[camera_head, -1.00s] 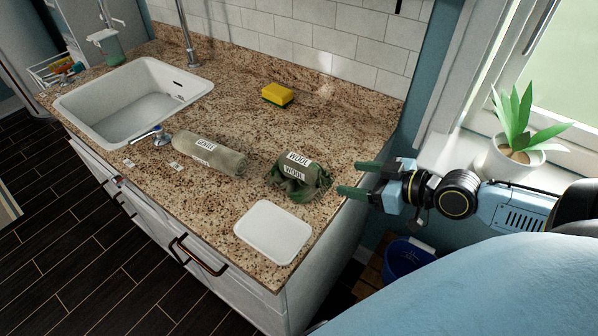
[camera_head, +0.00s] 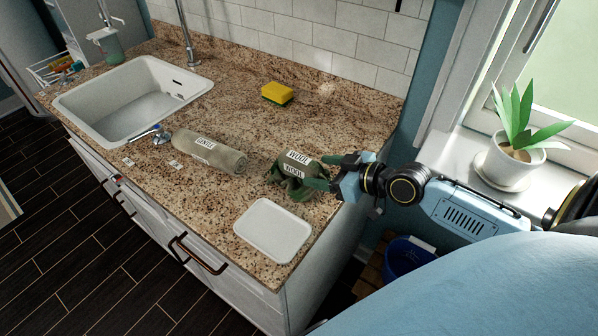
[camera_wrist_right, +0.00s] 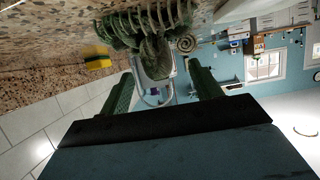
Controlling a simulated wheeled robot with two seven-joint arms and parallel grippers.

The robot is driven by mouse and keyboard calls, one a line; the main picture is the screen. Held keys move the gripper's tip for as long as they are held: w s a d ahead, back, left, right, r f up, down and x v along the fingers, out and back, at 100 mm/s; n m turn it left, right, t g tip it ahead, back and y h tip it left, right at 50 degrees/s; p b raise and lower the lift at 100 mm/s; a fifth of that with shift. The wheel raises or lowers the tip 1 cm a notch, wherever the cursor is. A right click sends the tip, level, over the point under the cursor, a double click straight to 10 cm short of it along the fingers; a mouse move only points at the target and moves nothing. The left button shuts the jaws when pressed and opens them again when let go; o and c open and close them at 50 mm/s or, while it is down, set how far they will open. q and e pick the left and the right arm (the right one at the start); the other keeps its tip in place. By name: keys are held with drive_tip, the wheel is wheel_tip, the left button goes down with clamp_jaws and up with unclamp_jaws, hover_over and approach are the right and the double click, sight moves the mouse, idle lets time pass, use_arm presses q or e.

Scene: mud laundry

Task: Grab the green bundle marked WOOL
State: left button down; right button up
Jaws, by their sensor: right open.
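The green bundle marked WOOL (camera_head: 291,176) sits on the granite counter near its right end, with two white labels facing up and front. My right gripper (camera_head: 318,172) is open at the bundle's right side, its green fingers reaching to the bundle's edge. In the right wrist view the bundle (camera_wrist_right: 150,28) shows at the top, ahead of the open fingers (camera_wrist_right: 160,90). I cannot tell whether the fingers touch it. My left gripper is not in view.
A white tray (camera_head: 273,230) lies in front. A yellow sponge (camera_head: 277,93) sits behind, and a white sink (camera_head: 132,100) is at left. A potted plant (camera_head: 513,160) stands on the windowsill.

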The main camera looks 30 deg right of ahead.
sight(308, 167)
drive_tip(key=shift+x, duration=2.4)
drive_tip(key=shift+d, duration=0.1)
drive_tip(key=shift+r, duration=0.1)
drive_tip(key=c, duration=1.1)
